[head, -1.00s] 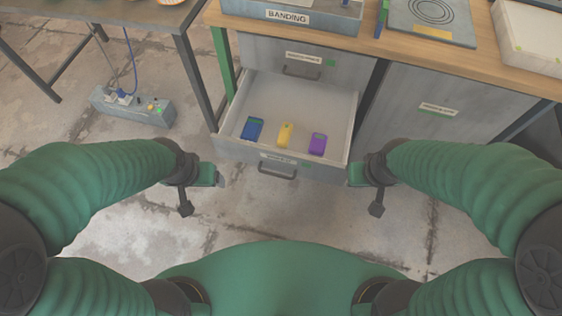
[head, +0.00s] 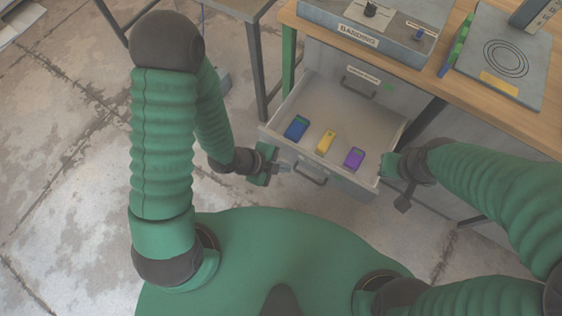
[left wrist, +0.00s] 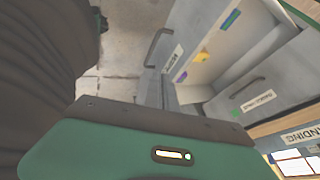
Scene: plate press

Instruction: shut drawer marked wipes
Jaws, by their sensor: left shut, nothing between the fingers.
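A grey drawer (head: 347,187) under the bench stands pulled out, with a dark bar handle (head: 311,174) on its front. In the left wrist view the drawer front (left wrist: 188,22) carries a white label (left wrist: 172,58) whose word I cannot read surely. Inside lie a blue item (head: 296,127), a yellow item (head: 325,142) and a purple item (head: 354,158). My left gripper (head: 281,168) is shut and empty, just in front of the drawer front, left of the handle; contact is unclear. My right gripper (head: 384,170) is near the drawer's right front corner; its jaws are unclear.
A closed drawer (head: 350,75) with its own label sits above the open one. On the wooden benchtop (head: 480,95) are a grey box marked BANDING (head: 357,36) and a plate with circles (head: 505,62). A second table (head: 228,10) stands left.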

